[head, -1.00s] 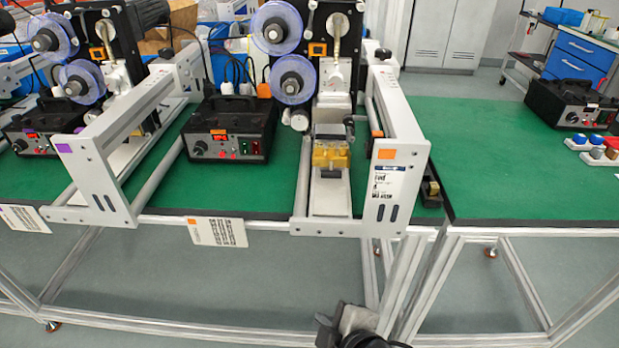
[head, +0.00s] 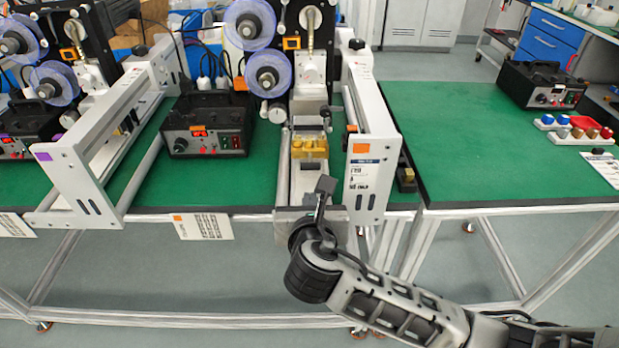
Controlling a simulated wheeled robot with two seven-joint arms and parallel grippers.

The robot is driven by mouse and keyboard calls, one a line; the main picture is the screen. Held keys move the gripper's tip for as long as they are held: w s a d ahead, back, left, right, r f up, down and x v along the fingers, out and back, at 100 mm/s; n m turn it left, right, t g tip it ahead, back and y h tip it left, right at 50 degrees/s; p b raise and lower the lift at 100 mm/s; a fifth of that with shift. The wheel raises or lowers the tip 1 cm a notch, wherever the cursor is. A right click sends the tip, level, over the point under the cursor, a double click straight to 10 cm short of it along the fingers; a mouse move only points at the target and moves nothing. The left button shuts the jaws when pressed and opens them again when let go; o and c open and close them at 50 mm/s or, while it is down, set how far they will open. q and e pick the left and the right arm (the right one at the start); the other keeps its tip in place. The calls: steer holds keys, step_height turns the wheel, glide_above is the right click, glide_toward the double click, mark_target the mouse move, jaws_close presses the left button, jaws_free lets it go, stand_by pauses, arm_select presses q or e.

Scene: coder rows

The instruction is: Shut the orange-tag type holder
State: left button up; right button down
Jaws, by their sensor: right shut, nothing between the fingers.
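The orange-tag machine (head: 365,175) stands at the table's front edge, with an orange tag on its right side plate. Its brass type holder (head: 308,148) sits between the rails under the print head; I cannot tell how far it is open. My right gripper (head: 325,190) is in front of the machine, just nearer than the type holder and apart from it in the picture. It is shut and empty, its dark fingers pointing up. It hides part of the machine's front plate. My left gripper is not in view.
A purple-tag machine (head: 80,175) stands to the left. A black control box (head: 205,135) sits between the machines. A second green table (head: 470,150) on the right is mostly clear, with a tray of colored knobs (head: 575,130). An orange-marked card (head: 203,226) hangs at the table edge.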

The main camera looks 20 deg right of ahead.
steer(key=w, duration=0.2)
steer(key=w+d, duration=0.1)
steer(key=w, duration=0.1)
steer(key=w+d, duration=0.1)
steer(key=w, duration=0.1)
steer(key=shift+w+f, duration=0.2)
steer(key=shift+w, duration=0.1)
